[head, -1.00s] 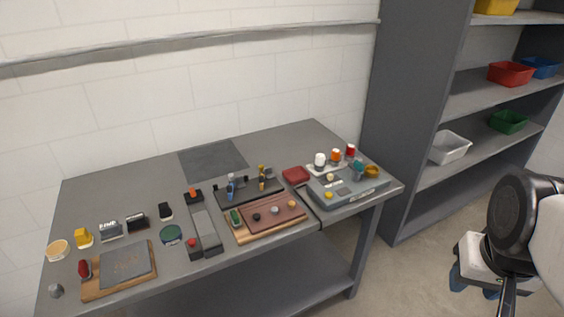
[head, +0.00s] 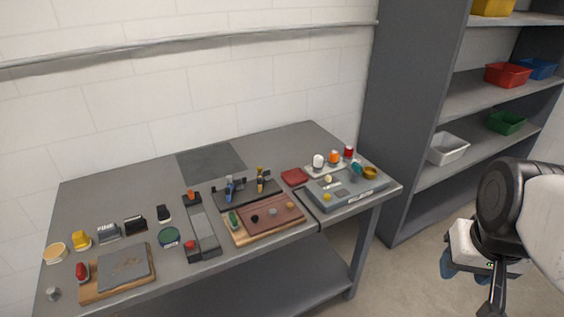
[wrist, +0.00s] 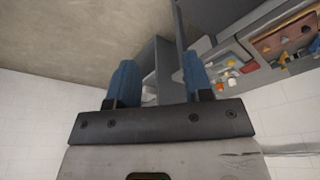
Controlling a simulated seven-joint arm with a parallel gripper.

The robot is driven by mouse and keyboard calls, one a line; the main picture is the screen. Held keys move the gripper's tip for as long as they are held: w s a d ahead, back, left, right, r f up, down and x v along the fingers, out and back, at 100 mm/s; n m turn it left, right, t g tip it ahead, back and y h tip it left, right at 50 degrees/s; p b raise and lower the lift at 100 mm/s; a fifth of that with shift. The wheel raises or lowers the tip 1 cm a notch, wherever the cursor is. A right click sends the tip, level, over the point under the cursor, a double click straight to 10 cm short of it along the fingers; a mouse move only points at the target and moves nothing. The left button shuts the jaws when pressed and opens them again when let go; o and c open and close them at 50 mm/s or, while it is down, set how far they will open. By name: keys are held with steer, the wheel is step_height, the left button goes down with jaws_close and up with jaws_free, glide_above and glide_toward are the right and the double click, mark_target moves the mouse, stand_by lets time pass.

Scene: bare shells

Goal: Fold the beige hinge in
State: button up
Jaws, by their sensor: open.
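I cannot make out a beige hinge for certain in either view; the small pieces on the table are too small to tell apart. My gripper (head: 466,268) hangs at the lower right of the head view, beyond the table's right end and well apart from everything on it. In the wrist view my gripper (wrist: 159,66) shows two blue fingers spread wide with nothing between them.
The grey table (head: 120,190) carries several boards and small fittings, including a brown panel (head: 285,215), a grey box (head: 345,200) and a slate board (head: 124,266). A grey shelf unit (head: 410,120) with coloured bins stands at right. The table's back left is clear.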

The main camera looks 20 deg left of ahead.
steer(key=w+a+r+n+y, duration=0.1)
steer(key=w+a+n, duration=0.1)
steer(key=w+a, duration=0.35)
steer(key=w+a+n, duration=0.2)
steer(key=w+a, duration=0.1)
steer(key=w, duration=0.5)
steer(key=n+y, duration=0.3)
steer(key=n, duration=0.6)
glide_toward(259, 179)
steer(key=w+f, duration=0.1)
steer(key=shift+a+f+g, duration=0.1)
steer(key=shift+a+g, duration=0.1)
steer(key=shift+g, duration=0.1)
steer(key=shift+f, duration=0.15)
steer(key=shift+x, duration=3.8)
